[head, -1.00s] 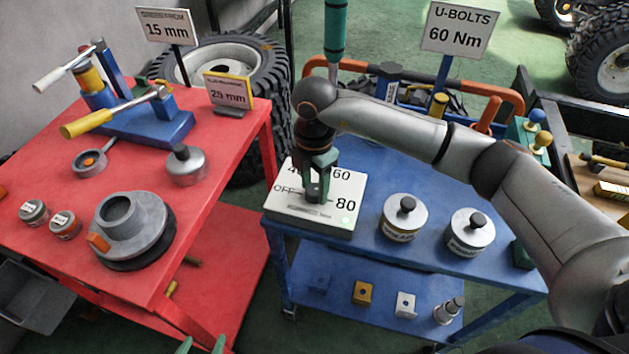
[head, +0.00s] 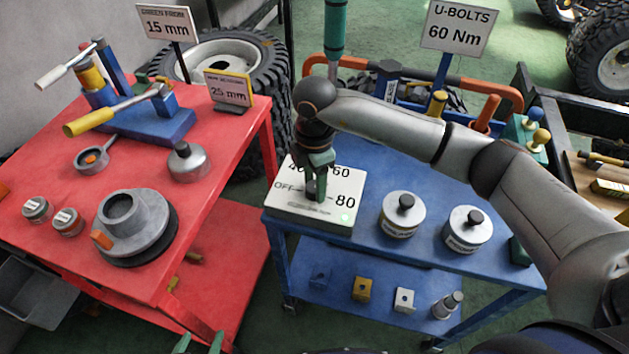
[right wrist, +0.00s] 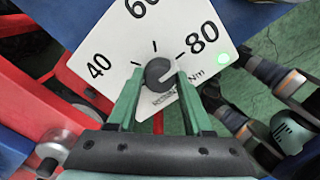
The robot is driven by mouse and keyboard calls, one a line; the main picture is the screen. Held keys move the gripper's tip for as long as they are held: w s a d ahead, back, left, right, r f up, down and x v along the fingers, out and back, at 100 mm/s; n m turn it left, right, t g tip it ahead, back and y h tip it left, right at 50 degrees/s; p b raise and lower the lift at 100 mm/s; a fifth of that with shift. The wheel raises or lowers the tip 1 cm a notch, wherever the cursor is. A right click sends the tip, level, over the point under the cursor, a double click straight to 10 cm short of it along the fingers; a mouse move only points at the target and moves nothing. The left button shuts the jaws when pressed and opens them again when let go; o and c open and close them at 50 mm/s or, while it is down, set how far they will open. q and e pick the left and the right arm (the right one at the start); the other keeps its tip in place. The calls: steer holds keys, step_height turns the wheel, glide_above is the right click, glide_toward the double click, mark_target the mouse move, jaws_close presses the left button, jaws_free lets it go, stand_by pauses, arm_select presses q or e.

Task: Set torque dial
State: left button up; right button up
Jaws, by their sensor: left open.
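The torque box (head: 285,205) is a white panel on the blue table, marked OFF, 40, 60 and 80, with a lit green light (right wrist: 222,58). My right gripper (head: 316,190) points down at its dark round dial (right wrist: 159,72). In the right wrist view its green fingers (right wrist: 160,75) flank the dial and appear closed against both sides. The dial's pointer cannot be made out. A sign (head: 458,29) reads U-BOLTS 60 Nm. Only the green fingertips of my left gripper (head: 200,345) show at the bottom edge, apart and empty.
Two silver knobbed weights (head: 403,216) (head: 467,231) stand right of the box on the blue table (head: 380,170). The red table (head: 215,130) at left carries a blue lever press (head: 150,122), a grey round fixture (head: 135,225) and small tins. Small parts lie on the blue lower shelf.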

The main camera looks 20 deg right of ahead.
mark_target(314, 186)
steer(key=o, duration=0.4)
steer(key=shift+o, duration=0.2)
step_height(314, 186, up, 13)
steer(key=shift+f, duration=0.2)
stand_by(0.5)
